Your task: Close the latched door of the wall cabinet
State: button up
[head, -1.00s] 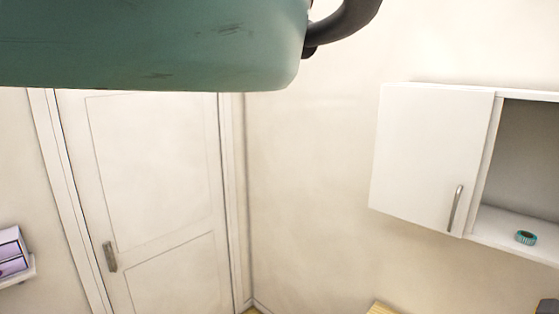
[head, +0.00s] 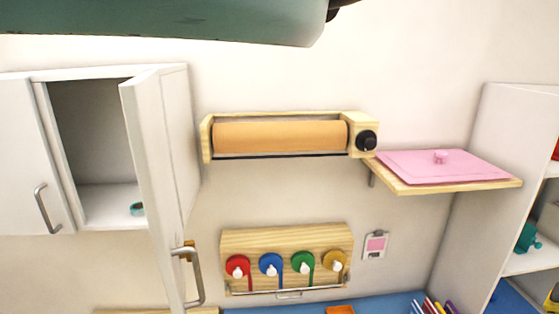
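The white wall cabinet (head: 108,214) is at the left of the head view. Its right door (head: 146,160) stands open, swung out towards me and seen nearly edge-on. A grey metal bar handle (head: 200,277) is low on this door, with a small orange-brown piece (head: 188,250) beside it, perhaps the latch. The left door (head: 17,150) is shut and has its own bar handle (head: 42,208). A small teal roll (head: 137,209) sits on the cabinet floor, partly behind the open door. My gripper is not in view.
Right of the cabinet are a wall-mounted paper roll (head: 280,136), a wooden rack (head: 285,240) with several coloured round dispensers, and a wooden shelf (head: 500,184) bearing a pink board (head: 410,165). A tall white shelf unit (head: 475,170) stands at the far right.

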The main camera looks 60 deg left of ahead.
aim_at(141, 96)
jog(key=i+u, duration=0.45)
jog(key=i+l+u, duration=0.25)
jog(key=u, duration=0.2)
jog(key=i+l+u, duration=0.5)
jog(key=u, duration=0.85)
